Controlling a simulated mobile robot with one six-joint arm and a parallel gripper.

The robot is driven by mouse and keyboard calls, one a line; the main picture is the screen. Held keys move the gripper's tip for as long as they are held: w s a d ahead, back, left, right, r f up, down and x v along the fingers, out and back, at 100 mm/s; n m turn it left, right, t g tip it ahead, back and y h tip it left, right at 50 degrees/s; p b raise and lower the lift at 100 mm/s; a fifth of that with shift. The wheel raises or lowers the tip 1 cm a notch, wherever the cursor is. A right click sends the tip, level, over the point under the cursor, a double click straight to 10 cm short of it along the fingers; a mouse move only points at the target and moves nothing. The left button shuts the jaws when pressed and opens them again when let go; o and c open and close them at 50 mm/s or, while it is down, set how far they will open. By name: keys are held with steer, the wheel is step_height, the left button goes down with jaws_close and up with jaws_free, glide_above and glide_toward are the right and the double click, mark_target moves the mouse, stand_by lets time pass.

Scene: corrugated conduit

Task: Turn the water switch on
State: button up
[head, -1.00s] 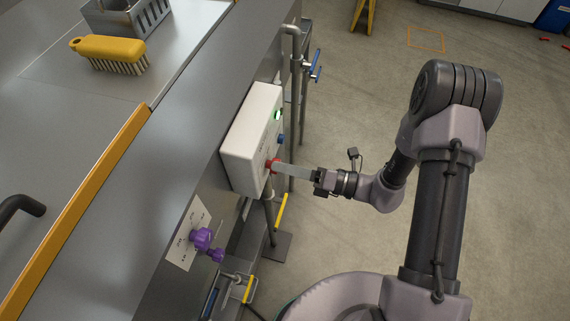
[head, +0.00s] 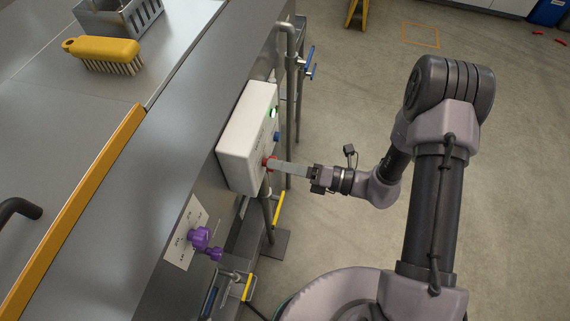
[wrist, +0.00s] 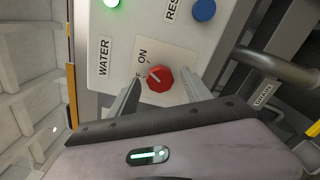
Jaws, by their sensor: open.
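The water switch is a red knob (wrist: 158,79) on a white control box (wrist: 120,50), beside the printed words WATER and ON in the wrist view. Its pale pointer mark points up and left, between the ON label and a partly hidden label. In the head view the red knob (head: 270,163) sits low on the face of the white box (head: 247,135). My gripper (wrist: 160,88) is open, with one finger on each side of the knob. I cannot tell whether the fingers touch it. In the head view my gripper (head: 280,166) reaches the box from the right.
A green light (wrist: 112,3) and a blue RESET button (wrist: 204,10) are on the box. Purple knobs (head: 200,238) sit on a panel nearer me. Grey pipes (head: 291,100) with a blue-handled valve (head: 310,63) stand beside the box. A yellow brush (head: 103,50) lies on the counter.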

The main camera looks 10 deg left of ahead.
steer(key=s+d, duration=0.1)
steer(key=d, duration=1.6)
steer(key=shift+s+d+p, duration=0.2)
steer(key=shift+p, duration=0.25)
